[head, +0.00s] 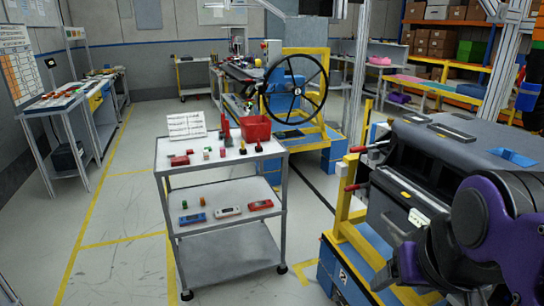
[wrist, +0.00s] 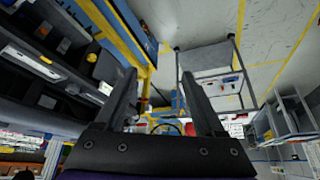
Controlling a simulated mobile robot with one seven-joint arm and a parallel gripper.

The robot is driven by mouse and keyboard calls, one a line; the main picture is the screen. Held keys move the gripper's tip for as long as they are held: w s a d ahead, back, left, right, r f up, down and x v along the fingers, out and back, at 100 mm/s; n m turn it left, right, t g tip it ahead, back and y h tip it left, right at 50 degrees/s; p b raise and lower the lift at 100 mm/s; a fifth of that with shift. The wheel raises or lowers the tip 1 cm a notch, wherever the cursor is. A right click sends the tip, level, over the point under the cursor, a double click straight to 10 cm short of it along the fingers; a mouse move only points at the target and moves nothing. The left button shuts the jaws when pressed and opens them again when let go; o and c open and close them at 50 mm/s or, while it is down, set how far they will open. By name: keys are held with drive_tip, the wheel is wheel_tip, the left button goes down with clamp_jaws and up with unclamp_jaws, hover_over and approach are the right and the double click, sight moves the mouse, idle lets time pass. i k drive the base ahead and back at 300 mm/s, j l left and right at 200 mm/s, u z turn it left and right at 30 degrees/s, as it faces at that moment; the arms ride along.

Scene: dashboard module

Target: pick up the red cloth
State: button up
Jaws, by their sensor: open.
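I cannot make out a red cloth for certain in either view. Small red items (head: 180,159) lie on the top shelf of a grey cart (head: 230,218) in the head view, too small to tell what they are. A red bin (head: 256,129) stands at the back right of that shelf. My gripper (wrist: 158,72) is open in the wrist view, with nothing between its two dark fingers. It is apart from the cart, which shows upside down beyond the fingers. My purple arm is at the lower right of the head view.
A large dark dashboard module (head: 398,190) on a yellow and blue stand fills the right, close to my arm. A black steering wheel (head: 295,90) stands behind the cart. Workbenches (head: 72,100) line the left. Floor left of the cart is clear.

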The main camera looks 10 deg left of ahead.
sight(181, 161)
drive_tip(key=i+j, duration=0.25)
drive_tip(key=i, duration=0.2)
drive_tip(key=i+j+u, duration=0.1)
drive_tip(key=i+j, duration=0.45)
drive_tip(key=i, duration=0.3)
drive_tip(key=i+j+u, duration=0.15)
drive_tip(key=i, duration=0.25)
drive_tip(key=j, duration=0.05)
